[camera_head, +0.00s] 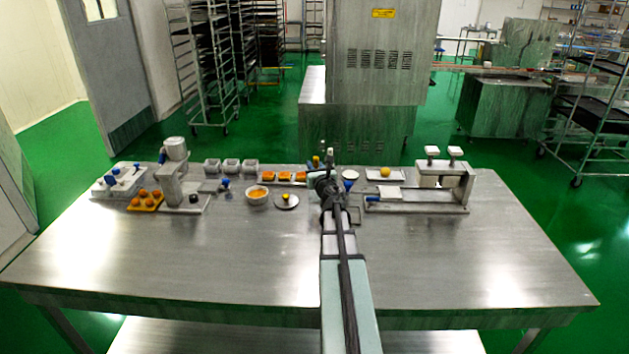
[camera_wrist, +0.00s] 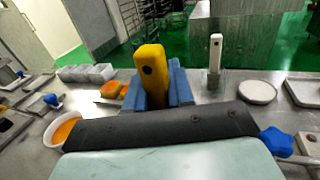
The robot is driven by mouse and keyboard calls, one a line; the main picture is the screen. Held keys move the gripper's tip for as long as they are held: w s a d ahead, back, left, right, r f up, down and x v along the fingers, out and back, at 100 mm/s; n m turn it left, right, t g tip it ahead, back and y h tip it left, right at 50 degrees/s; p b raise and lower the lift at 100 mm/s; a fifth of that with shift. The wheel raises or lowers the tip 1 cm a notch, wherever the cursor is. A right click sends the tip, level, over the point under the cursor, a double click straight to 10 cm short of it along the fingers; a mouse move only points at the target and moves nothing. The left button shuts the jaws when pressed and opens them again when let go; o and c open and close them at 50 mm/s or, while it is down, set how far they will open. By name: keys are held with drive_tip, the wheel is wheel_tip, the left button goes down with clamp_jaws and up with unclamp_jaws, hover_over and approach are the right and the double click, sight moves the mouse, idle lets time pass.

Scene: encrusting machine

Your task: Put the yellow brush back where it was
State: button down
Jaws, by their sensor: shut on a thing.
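The yellow brush (camera_wrist: 153,75) stands upright between the blue fingers of my gripper (camera_wrist: 160,92) in the wrist view. The fingers are shut on it, one on each side. Only its thick yellow handle with a dark hole near the top shows clearly; its lower end is hidden behind the dark gripper body. In the head view its yellow tip (camera_head: 316,161) shows just above my gripper (camera_head: 325,182), over the back middle of the steel table. I cannot tell whether its lower end touches anything.
A white upright handle (camera_wrist: 215,52) stands behind, to the right. A white press (camera_head: 445,178) stands right. The table's front (camera_head: 200,265) is clear.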

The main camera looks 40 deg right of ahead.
drive_tip(key=shift+f, duration=2.45)
drive_tip(key=shift+f, duration=0.1)
drive_tip(key=c, duration=1)
unclamp_jaws()
drive_tip(key=shift+s+a, duration=0.1)
drive_tip(key=shift+s, duration=0.1)
drive_tip(key=v, duration=1.1)
drive_tip(key=shift+s+a, duration=0.1)
drive_tip(key=shift+s, duration=0.15)
